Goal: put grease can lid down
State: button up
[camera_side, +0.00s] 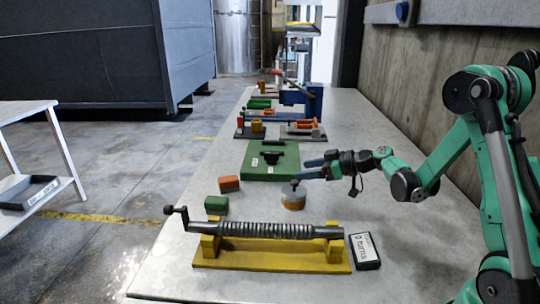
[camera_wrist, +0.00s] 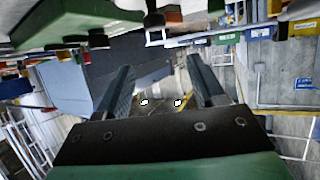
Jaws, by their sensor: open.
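The grease can (camera_side: 293,205) stands upright on the grey bench, with an orange band low on its side. Its grey lid (camera_side: 291,194) appears to be on top, with a small dark knob (camera_side: 294,184). Whether the lid sits fully flush is too small to tell. My gripper (camera_side: 302,170) is just above and to the right of the knob, its blue fingers pointing left. The fingers are apart. In the wrist view my gripper (camera_wrist: 160,78) shows nothing held between its two dark fingers.
A green plate (camera_side: 272,170) with a black handle lies behind the can. A yellow stand with a grey threaded rod (camera_side: 270,230) is in front, beside a "0 turns" display (camera_side: 364,250). Red (camera_side: 229,184) and green (camera_side: 216,204) blocks lie left. Bench right of the can is clear.

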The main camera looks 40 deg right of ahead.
aim_at(288, 188)
notch_tip(288, 188, down, 3)
jog(key=shift+r, duration=0.15)
jog(key=shift+w+a+f, duration=0.1)
jog(key=shift+w+f, duration=0.1)
jog(key=shift+f, duration=0.05)
jog(key=shift+x, duration=2.65)
jog(key=shift+s, duration=0.1)
grip_shut()
